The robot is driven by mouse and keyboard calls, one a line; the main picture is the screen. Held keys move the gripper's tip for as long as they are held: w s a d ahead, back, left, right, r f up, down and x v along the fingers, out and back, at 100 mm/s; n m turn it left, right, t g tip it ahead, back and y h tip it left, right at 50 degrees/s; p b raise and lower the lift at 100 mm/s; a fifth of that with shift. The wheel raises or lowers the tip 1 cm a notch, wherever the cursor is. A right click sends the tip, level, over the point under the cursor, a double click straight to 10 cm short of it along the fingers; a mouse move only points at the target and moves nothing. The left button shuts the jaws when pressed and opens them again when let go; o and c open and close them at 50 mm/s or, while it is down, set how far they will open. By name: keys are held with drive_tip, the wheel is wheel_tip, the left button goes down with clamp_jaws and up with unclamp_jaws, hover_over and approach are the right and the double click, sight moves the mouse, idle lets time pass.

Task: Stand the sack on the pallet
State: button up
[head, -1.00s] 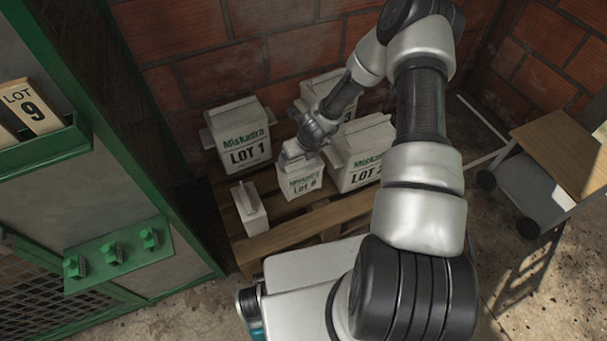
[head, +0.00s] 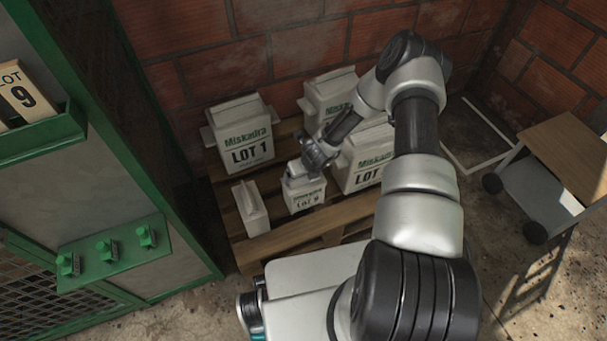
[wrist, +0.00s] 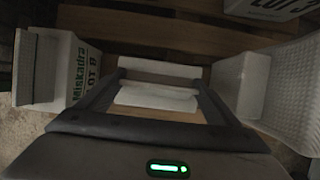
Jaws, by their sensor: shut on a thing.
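My gripper (head: 308,168) is shut on the top of a small white sack (head: 304,197) with a green-and-black label. The sack is roughly upright over the front middle of the wooden pallet (head: 275,242), its base at or very near the slats; I cannot tell if it touches. Its lot digit is too small to read surely. In the wrist view a pale strip (wrist: 155,97), probably the held sack's top, lies between the dark fingers.
A narrow white sack (head: 250,208) stands close left. Larger sacks stand behind: LOT 1 (head: 240,135) at left, another (head: 360,160) close right, one (head: 328,95) at the back. A green-framed cabinet (head: 110,250) is left; a wheeled cart (head: 550,175) is right.

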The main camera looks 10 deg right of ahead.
drive_tip(key=shift+w, duration=0.1)
drive_tip(key=shift+f, duration=0.15)
drive_tip(key=o, duration=2)
drive_tip(key=shift+r, duration=0.35)
drive_tip(key=p+v, duration=0.3)
drive_tip(key=v, duration=0.8)
drive_tip(key=shift+s+d+r, duration=0.1)
drive_tip(key=shift+s+r, duration=0.1)
drive_tip(key=shift+r, duration=0.15)
